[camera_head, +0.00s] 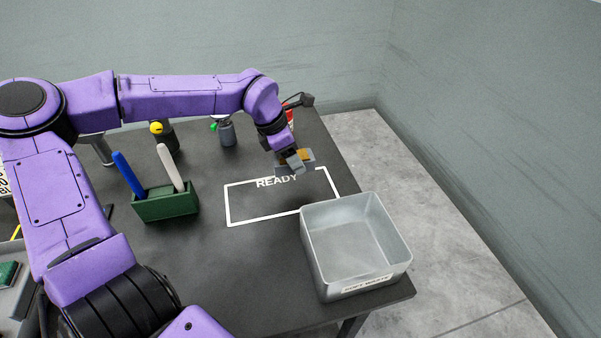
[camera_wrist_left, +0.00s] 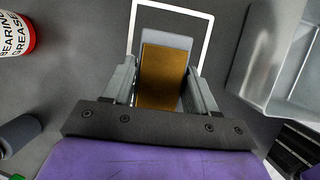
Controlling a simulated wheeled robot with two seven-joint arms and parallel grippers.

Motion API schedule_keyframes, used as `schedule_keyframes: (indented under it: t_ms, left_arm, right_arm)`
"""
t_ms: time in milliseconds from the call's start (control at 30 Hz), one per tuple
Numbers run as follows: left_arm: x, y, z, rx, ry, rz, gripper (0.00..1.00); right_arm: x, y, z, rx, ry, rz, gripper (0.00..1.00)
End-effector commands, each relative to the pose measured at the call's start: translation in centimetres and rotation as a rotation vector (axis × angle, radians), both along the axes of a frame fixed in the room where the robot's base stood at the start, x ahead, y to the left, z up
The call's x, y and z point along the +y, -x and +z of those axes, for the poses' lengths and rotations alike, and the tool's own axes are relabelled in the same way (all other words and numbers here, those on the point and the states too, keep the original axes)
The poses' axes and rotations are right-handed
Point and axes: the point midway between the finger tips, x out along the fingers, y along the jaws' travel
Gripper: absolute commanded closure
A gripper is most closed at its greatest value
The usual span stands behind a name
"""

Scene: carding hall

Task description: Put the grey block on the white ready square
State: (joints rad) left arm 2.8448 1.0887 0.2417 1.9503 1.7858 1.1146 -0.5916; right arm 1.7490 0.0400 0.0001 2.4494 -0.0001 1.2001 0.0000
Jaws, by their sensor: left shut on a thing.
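My left gripper (camera_head: 295,162) is shut on the grey block (camera_head: 309,158), which has a brown-orange face. In the left wrist view the block (camera_wrist_left: 164,76) sits between the two fingers (camera_wrist_left: 162,90), its pale grey end pointing away from the wrist. The gripper and block are over the far right part of the white ready square (camera_head: 228,204), a white outline with the word READY on the dark table. The outline also shows in the left wrist view (camera_wrist_left: 211,25). Whether the block touches the table I cannot tell. My right gripper is not in view.
A grey open bin (camera_head: 355,240) stands at the square's near right corner, by the table's right edge. A green holder (camera_head: 165,205) with a blue and a white stick stands left. A bearing grease can (camera_wrist_left: 14,36) and small bottles (camera_head: 227,133) stand toward the back.

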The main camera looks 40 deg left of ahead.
Motion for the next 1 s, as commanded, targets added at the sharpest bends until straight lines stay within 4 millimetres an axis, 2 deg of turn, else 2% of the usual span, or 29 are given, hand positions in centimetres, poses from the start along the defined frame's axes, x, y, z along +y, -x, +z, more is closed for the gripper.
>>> schedule_keyframes:
  t_ms: [200, 333, 500, 867, 900, 967, 1000]
  left_arm:
    - [0.4, -2.7, -2.8, -0.001, -0.002, -0.002, 0.93]
    - [0.5, -3.4, -3.8, -0.002, -0.001, -0.003, 0.93]
    - [0.4, -3.6, -6.4, -0.003, 0.0, -0.005, 0.93]
    - [0.4, -3.6, -7.2, -0.005, 0.0, -0.005, 0.93]
    - [0.4, -3.5, -7.3, -0.004, 0.001, -0.005, 0.39]
    - [0.5, -3.5, -7.2, -0.004, 0.001, -0.005, 0.2]
    - [0.5, -3.5, -7.2, -0.004, 0.001, -0.005, 0.17]
  right_arm:
    - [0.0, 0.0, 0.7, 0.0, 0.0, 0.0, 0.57]
    - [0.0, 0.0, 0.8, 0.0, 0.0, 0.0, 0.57]
    - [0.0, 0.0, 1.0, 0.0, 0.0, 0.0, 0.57]
    - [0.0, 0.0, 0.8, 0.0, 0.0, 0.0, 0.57]
    - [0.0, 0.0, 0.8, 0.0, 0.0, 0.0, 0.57]
    - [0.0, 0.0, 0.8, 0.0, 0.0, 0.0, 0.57]
    - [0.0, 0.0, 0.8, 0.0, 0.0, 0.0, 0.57]
